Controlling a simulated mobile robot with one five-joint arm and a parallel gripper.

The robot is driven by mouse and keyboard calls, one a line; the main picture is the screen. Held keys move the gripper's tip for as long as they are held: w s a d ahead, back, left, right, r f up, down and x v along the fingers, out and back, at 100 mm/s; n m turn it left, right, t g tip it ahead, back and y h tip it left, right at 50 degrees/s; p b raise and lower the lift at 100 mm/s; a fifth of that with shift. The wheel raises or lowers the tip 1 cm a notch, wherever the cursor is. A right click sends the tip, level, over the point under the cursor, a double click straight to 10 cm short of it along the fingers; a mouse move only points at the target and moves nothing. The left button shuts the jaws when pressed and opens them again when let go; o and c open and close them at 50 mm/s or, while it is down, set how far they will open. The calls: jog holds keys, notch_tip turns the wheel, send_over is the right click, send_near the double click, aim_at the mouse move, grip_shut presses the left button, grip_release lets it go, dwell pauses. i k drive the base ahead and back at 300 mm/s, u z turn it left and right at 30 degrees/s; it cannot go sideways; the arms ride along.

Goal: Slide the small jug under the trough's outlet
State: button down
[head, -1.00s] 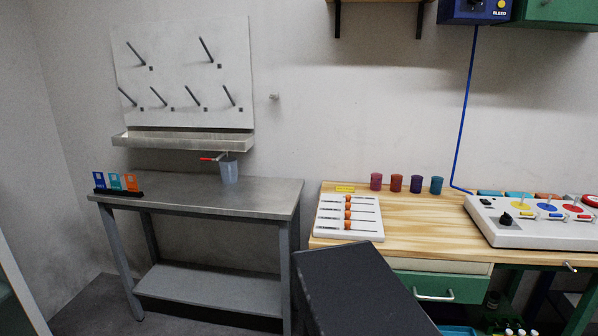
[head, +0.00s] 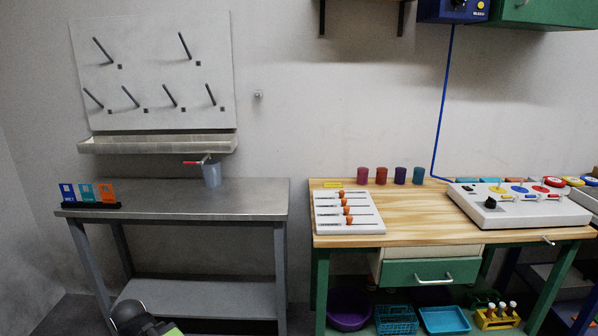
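The small jug (head: 212,175), translucent blue-grey, stands upright on the steel table (head: 245,200). The pale trough (head: 150,144) runs along the wall below the peg board. Its outlet, a tap with a red handle (head: 194,162), is below the trough's right part, close to the jug's rim. I cannot tell from this angle whether the jug is directly under it or in front. My gripper does not show.
Coloured cards in a black holder (head: 90,206) stand at the steel table's left end. A wooden bench (head: 415,225) with a white rack (head: 348,212), several cups and a control panel (head: 520,205) stands right. A dark rounded object with green (head: 140,320) shows at the bottom edge.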

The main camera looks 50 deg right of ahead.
aim_at(211, 170)
jog(key=z, duration=0.3)
jog(key=i, duration=1)
